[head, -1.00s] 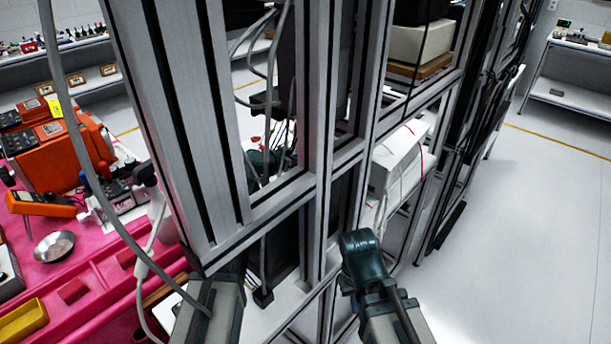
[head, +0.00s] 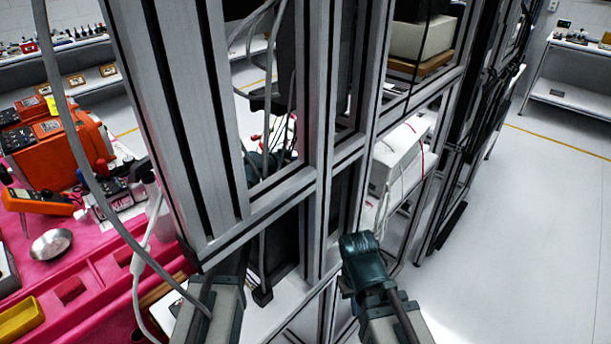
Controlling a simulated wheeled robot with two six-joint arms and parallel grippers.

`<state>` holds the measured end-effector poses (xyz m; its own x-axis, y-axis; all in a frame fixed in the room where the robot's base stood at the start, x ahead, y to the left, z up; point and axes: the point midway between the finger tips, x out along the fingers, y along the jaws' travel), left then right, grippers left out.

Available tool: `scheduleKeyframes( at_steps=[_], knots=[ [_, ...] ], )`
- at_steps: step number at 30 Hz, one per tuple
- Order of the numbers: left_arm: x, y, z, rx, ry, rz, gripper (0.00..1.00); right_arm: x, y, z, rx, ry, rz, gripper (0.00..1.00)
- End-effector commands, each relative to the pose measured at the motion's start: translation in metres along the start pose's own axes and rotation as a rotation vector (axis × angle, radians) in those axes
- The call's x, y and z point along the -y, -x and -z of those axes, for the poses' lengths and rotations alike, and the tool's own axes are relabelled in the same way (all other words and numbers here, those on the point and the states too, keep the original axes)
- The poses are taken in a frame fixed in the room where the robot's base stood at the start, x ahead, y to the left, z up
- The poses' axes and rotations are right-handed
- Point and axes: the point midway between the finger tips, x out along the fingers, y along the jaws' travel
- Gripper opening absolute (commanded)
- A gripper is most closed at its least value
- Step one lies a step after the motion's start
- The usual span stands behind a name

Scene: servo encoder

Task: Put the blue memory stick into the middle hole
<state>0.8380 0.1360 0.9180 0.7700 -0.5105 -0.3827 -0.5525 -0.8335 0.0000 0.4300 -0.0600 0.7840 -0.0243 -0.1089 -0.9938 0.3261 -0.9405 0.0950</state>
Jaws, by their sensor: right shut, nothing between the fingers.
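No blue memory stick and no hole for it can be made out in the head view. My right gripper (head: 279,136) shows only in part, small and dark with red and white bits around it, through the opening of a metal frame. It appears shut, with nothing seen between its fingers. My left arm comes in at the bottom left and passes behind the frame's thick post. The left gripper is hidden.
A grey metal frame (head: 180,130) with cables stands close in front and blocks much of the view. A pink bench (head: 95,245) at left bears an orange device (head: 65,150), a metal bowl (head: 50,244) and a yellow tray (head: 18,320). Floor at right is clear.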

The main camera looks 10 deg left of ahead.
Motion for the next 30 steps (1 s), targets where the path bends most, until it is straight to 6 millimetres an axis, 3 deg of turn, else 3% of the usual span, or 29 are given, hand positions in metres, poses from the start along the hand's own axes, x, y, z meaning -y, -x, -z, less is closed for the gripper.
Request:
scheduleKeyframes(
  at_steps=[12,13,18,26,30],
  knots=[
    [0.000,-0.002,-0.004,0.000,0.000,0.000,0.00,0.000,-0.005,0.000,0.000,0.000,0.000,0.00],
    [0.000,-0.002,-0.004,0.000,0.000,-0.001,0.17,0.000,-0.005,0.000,0.000,0.000,0.000,0.00],
    [-0.001,-0.002,-0.004,0.000,0.001,-0.001,0.47,0.000,-0.005,0.000,0.000,0.000,0.000,0.00],
    [-0.001,-0.002,-0.004,0.000,0.001,-0.001,0.47,0.000,-0.004,0.000,0.000,0.001,0.000,0.00],
    [-0.001,0.008,-0.003,0.000,0.001,0.001,0.47,0.000,0.000,0.000,0.000,0.001,0.000,0.00]
  ],
)
